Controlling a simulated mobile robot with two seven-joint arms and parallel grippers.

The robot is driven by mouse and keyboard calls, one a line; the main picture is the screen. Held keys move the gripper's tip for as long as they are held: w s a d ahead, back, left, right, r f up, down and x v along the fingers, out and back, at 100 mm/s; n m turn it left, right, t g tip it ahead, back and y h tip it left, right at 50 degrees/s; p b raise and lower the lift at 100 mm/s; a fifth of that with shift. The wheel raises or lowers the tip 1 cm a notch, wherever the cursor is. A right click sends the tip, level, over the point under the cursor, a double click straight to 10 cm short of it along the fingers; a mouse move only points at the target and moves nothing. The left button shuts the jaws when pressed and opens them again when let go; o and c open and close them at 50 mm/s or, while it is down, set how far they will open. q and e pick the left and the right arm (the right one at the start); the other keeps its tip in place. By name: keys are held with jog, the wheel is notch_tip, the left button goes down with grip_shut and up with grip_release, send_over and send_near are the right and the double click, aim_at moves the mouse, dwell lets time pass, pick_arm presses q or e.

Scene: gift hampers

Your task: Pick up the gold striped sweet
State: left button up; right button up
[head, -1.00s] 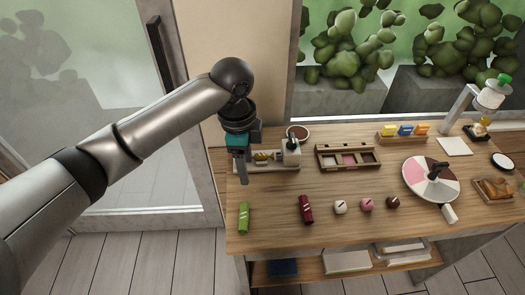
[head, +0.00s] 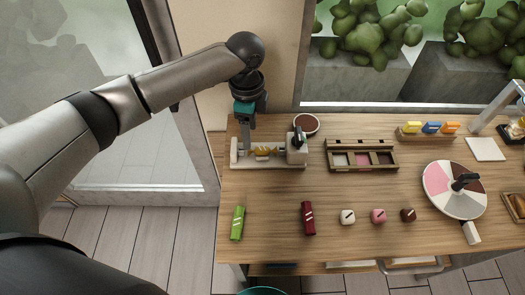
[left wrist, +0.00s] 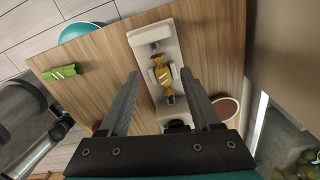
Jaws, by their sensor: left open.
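The gold striped sweet (head: 262,151) lies in a pale holder (head: 238,163) at the back left of the table. In the left wrist view the sweet (left wrist: 166,78) sits lengthwise in the holder (left wrist: 147,34), between the lines of my two fingers. My left gripper (head: 246,138) is open and close to the sweet in the head view. In the left wrist view the open left gripper (left wrist: 160,75) has nothing between its fingers but the view of the sweet beyond. I cannot tell the exact gap to it. My right gripper is not in view.
A round brown dish (head: 307,123) stands behind the holder. A three-part wooden box (head: 360,170) is to its right. Green (head: 237,222) and dark red (head: 308,218) wrapped bars and small cubes (head: 378,215) lie in front. A coloured disc (head: 438,205) is farther right.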

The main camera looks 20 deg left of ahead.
aim_at(262, 151)
pick_arm(q)
notch_tip(262, 151, down, 6)
jog(key=shift+a+f+b, duration=0.1)
jog(key=shift+f+b, duration=0.15)
jog(key=shift+b, duration=0.35)
grip_shut()
dwell(0.4)
